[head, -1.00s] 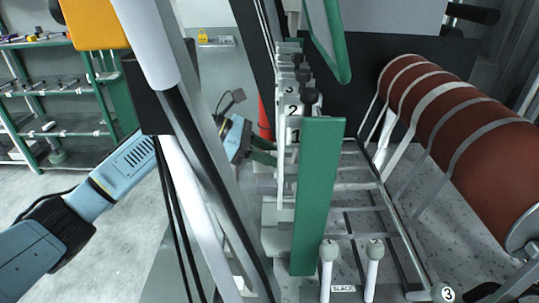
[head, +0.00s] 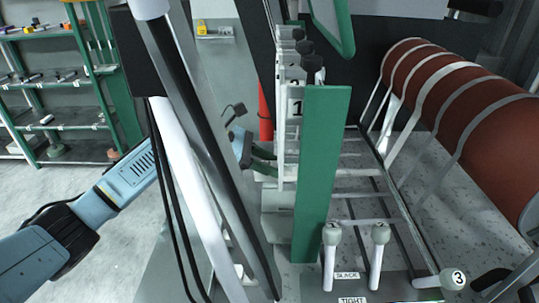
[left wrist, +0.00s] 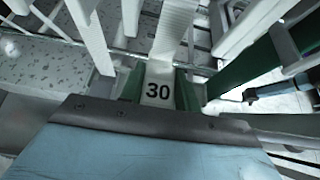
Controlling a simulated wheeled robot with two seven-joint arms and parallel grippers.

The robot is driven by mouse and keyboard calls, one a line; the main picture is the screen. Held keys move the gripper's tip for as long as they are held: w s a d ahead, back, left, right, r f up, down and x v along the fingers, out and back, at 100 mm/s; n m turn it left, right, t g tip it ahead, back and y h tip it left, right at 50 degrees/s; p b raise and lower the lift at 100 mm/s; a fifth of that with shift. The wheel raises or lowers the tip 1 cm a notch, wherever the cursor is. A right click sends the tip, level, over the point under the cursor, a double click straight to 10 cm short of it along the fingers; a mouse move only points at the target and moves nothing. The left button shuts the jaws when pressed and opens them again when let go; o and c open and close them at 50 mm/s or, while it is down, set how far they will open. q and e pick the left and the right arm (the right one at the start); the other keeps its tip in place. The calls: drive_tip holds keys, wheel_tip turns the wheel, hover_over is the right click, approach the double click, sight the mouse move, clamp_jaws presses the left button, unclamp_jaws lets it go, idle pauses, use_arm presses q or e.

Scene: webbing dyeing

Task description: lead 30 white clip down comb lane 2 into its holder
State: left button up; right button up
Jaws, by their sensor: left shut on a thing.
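My left gripper (head: 264,160) is behind the slanted posts in the head view, beside the row of numbered plates. Its green fingers (left wrist: 188,94) are shut on the white clip marked 30 (left wrist: 158,92) in the left wrist view. A pale ribbed webbing strip (left wrist: 174,35) runs from the clip toward the top of the picture. In the head view, the plate marked 1 (head: 297,108) and the plate behind it (head: 295,75) stand left of a tall green panel (head: 320,175). The clip is hidden there, and I cannot make out lane 2's holder. My right gripper is not in view.
Slanted metal posts (head: 205,150) stand in front of my left arm. A red-brown roller with webbing bands (head: 480,115) is at the right. Knobbed levers (head: 331,255) stand at the bottom. Green shelves (head: 62,105) are at the back left.

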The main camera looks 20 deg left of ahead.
use_arm(q)
wheel_tip(320, 180, down, 3)
drive_tip(key=shift+w+f, duration=0.1)
drive_tip(key=shift+f, duration=0.05)
drive_tip(key=shift+f+b, duration=0.3)
drive_tip(key=shift+f, duration=1.8)
drive_tip(key=o, duration=1.1)
